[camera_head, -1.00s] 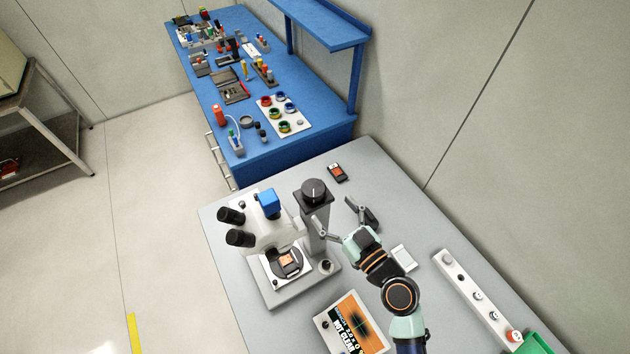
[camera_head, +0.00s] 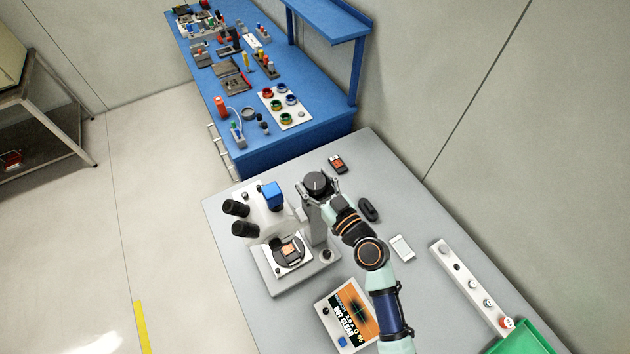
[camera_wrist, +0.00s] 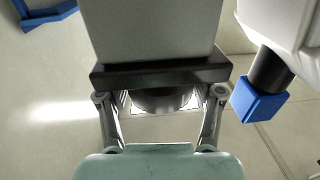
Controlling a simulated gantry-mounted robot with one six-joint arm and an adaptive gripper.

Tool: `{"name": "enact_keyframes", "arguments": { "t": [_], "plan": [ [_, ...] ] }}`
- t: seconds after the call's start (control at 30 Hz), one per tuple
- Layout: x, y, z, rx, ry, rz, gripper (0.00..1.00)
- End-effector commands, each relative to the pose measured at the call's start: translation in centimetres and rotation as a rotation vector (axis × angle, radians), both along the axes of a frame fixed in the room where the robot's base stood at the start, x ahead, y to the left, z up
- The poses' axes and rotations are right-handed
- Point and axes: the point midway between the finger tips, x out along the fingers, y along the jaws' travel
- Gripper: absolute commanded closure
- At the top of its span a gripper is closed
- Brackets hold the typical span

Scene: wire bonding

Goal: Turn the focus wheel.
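The black focus wheel (camera_head: 317,182) sits on top of the grey column (camera_head: 317,230) behind the microscope (camera_head: 270,222). My gripper (camera_head: 318,187) is at the wheel, with one finger on either side. In the wrist view my fingers (camera_wrist: 160,98) straddle the dark wheel (camera_wrist: 165,102), and a gap seems to remain on each side, so the gripper looks open. The grey column (camera_wrist: 155,35) and its black collar (camera_wrist: 160,74) hide part of the wheel there.
The microscope's blue block (camera_head: 272,194) stands close left of the wheel and shows in the wrist view (camera_wrist: 258,100). A black device (camera_head: 368,209), a small orange-faced meter (camera_head: 337,163) and a white box (camera_head: 402,248) lie on the grey table (camera_head: 400,200).

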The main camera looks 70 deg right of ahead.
Motion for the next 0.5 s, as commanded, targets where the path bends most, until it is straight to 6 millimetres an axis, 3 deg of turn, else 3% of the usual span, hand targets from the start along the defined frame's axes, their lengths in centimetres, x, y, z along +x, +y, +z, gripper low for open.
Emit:
{"name": "enact_keyframes", "arguments": {
  "t": [0.03, 0.2, 0.5],
  "plan": [
    [-0.01, 0.01, 0.00, 0.000, 0.000, 0.000, 0.48],
    [-0.02, 0.01, 0.00, 0.000, 0.000, 0.000, 0.72],
    [-0.07, -0.12, -0.43, -0.003, -0.003, 0.043, 0.72]
  ]
}}
